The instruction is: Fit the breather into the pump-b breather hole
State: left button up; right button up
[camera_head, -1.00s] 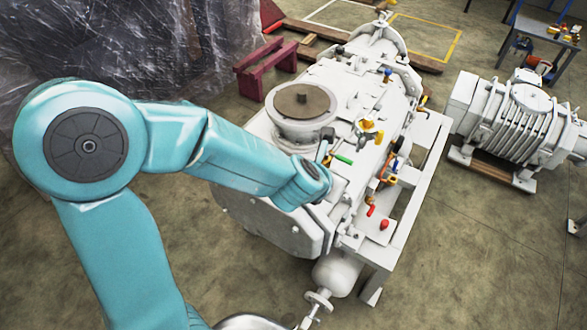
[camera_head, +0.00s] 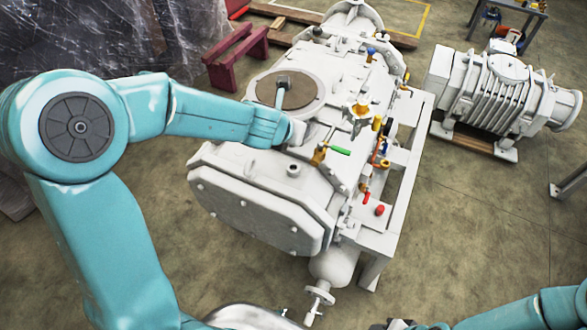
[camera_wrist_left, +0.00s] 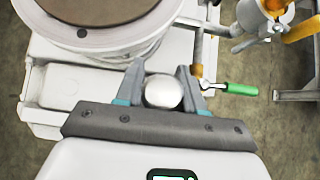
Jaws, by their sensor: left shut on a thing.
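My left gripper (camera_wrist_left: 160,74) is shut on the breather (camera_wrist_left: 163,92), a smooth, round, pale-grey cap between its two fingers. In the head view my left gripper (camera_head: 298,132) is over the big white pump (camera_head: 255,175), just below its round brown-topped flange (camera_head: 295,90); its fingertips and the breather are hard to make out there. A small round grey port (camera_head: 293,170) shows on the pump's top, nearer me than the gripper. I cannot tell whether it is the breather hole. My right gripper (camera_head: 408,325) is only partly in view at the bottom edge.
A green-handled valve (camera_head: 338,151) stands right of my left gripper. Several small coloured fittings line the pump's right side. A ribbed white pump (camera_head: 500,95) stands on the floor at right. The floor (camera_head: 470,210) between is clear.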

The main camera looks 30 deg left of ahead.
pick_arm(q)
notch_tip(320, 180, down, 5)
jog(key=shift+d+f+b, duration=0.1)
jog(key=shift+d+b, duration=0.05)
jog(key=shift+b, duration=1.1)
jog(key=shift+d+f, duration=0.1)
jog(key=shift+f, duration=0.2)
jog(key=shift+f+b, duration=2.05)
jog(key=shift+f, duration=0.3)
jog(key=o, duration=1.1)
pick_arm(e)
notch_tip(320, 180, down, 8)
jog(key=shift+d+f, duration=0.15)
jog(key=shift+d, duration=0.1)
pick_arm(q)
jog(key=shift+r, duration=0.15)
pick_arm(e)
jog(key=shift+s, duration=0.1)
